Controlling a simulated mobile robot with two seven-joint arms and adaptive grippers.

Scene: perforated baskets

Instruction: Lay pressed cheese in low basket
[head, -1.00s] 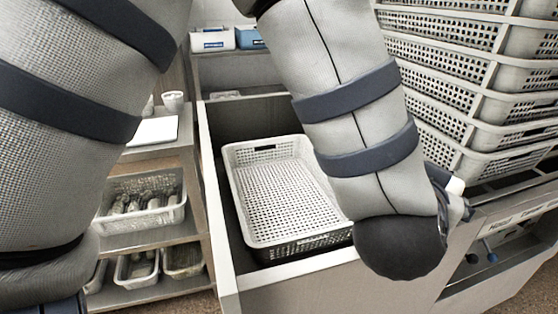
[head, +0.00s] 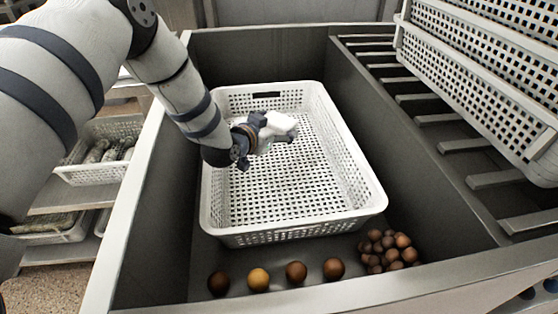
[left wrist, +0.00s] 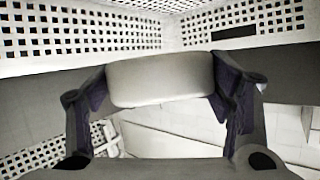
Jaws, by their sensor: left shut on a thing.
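The pressed cheese (head: 284,123) is a pale, smooth block with rounded edges. My left gripper (head: 268,130) is shut on it, inside the outline of the white perforated low basket (head: 300,234) toward its back. In the left wrist view the cheese (left wrist: 160,80) spans between the two dark fingers. The perforated basket wall (left wrist: 80,32) shows behind it. I cannot tell whether the cheese touches the basket floor. The rest of the basket is empty. My right gripper is not in view.
The basket sits in a deep grey bin. Several brown balls (head: 296,271) lie in front of it, with a cluster of brown balls (head: 388,250) at the front right. Stacked white baskets (head: 490,80) stand at right beside slats. A shelf basket (head: 100,160) is at left.

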